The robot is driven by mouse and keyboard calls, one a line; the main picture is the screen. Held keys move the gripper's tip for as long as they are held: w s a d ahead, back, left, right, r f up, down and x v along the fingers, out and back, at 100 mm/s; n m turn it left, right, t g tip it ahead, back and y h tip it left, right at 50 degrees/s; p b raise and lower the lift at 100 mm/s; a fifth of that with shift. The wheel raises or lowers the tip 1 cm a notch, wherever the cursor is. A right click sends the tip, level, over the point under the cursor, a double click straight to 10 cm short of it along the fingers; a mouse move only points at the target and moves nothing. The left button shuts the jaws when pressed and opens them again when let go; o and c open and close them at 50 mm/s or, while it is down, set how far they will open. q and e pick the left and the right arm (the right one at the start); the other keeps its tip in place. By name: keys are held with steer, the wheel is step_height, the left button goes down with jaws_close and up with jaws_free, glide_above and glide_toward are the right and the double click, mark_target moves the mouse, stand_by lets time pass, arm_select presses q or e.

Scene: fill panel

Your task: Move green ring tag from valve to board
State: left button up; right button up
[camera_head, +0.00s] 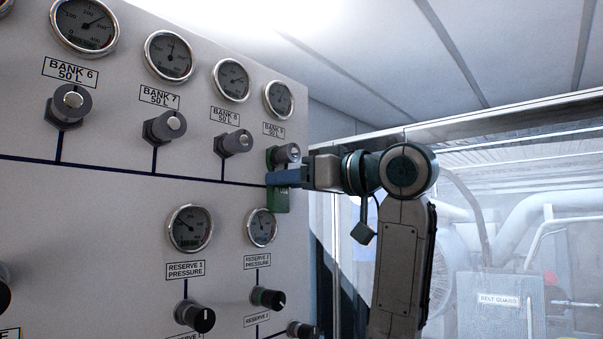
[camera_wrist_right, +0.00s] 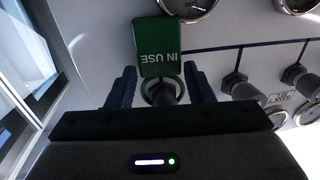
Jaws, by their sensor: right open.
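The green ring tag (camera_head: 282,200) hangs at the BANK 9 valve (camera_head: 287,154), at the right end of the upper valve row. In the right wrist view the tag (camera_wrist_right: 154,48) reads "IN USE" upside down, and its ring (camera_wrist_right: 148,95) is around the valve stem. My right gripper (camera_head: 272,179) is open at the tag. Its two blue fingers (camera_wrist_right: 160,70) stand on either side of the ring; whether they touch it I cannot tell. My left gripper is not in view. I cannot make out a board.
The grey panel carries the BANK 6 valve (camera_head: 70,104), BANK 7 valve (camera_head: 165,127) and BANK 8 valve (camera_head: 235,143), with gauges above. The RESERVE 2 gauge (camera_head: 262,227) and knob (camera_head: 268,298) are below the tag. A glazed frame and belt guard (camera_head: 500,300) are right.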

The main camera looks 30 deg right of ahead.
steer(key=shift+w+a+f, duration=0.1)
steer(key=shift+w, duration=0.1)
steer(key=shift+w+a, duration=0.1)
steer(key=shift+w, duration=0.1)
steer(key=shift+c, duration=1.4)
steer(key=c, duration=0.3)
steer(key=shift+s, duration=0.1)
steer(key=shift+c, duration=0.2)
steer(key=shift+r, duration=0.25)
steer(key=shift+r+p, duration=0.25)
steer(key=shift+p, duration=0.15)
steer(key=shift+s, duration=0.1)
